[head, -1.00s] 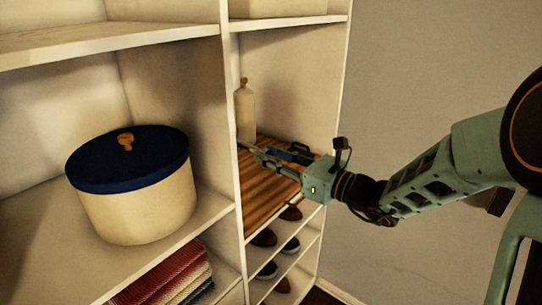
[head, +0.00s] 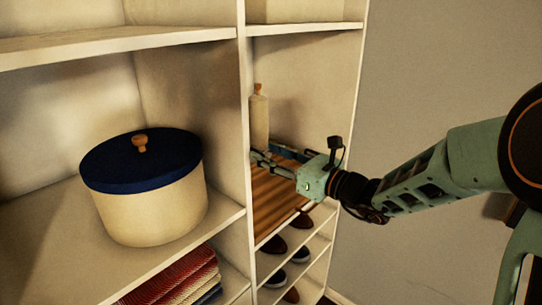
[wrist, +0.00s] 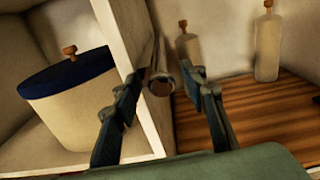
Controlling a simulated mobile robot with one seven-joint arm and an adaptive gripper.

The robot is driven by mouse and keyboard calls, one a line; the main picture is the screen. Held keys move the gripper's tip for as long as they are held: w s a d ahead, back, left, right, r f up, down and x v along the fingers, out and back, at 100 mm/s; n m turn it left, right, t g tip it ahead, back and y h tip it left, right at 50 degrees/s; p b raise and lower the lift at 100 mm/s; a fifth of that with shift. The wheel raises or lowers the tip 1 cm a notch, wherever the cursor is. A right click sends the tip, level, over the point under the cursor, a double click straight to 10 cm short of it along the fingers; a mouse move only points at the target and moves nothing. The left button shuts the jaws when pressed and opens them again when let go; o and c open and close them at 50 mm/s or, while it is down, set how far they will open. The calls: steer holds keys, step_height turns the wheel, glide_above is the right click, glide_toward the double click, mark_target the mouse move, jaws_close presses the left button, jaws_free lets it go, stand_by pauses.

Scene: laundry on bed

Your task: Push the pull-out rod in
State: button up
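The pull-out rod (wrist: 160,82) shows in the wrist view as a dull metal bar with a round end facing me, beside the upright shelf divider. I cannot make it out in the head view. My gripper (wrist: 165,80) is open, its two dark fingers well apart, with the rod's end in view between them. I cannot tell whether either finger touches it. In the head view my gripper (head: 266,155) reaches into the right compartment, close to the divider's edge.
A cream bottle (head: 259,122) stands behind my gripper on a slatted wooden shelf (head: 278,205); the wrist view shows another bottle (wrist: 187,47). A round blue-lidded box (head: 150,205) fills the left compartment. Shoes (head: 275,246) and folded cloth (head: 180,280) lie below.

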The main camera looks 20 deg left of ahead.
steer(key=shift+d, duration=0.25)
steer(key=v, duration=1.2)
steer(key=shift+a, duration=0.1)
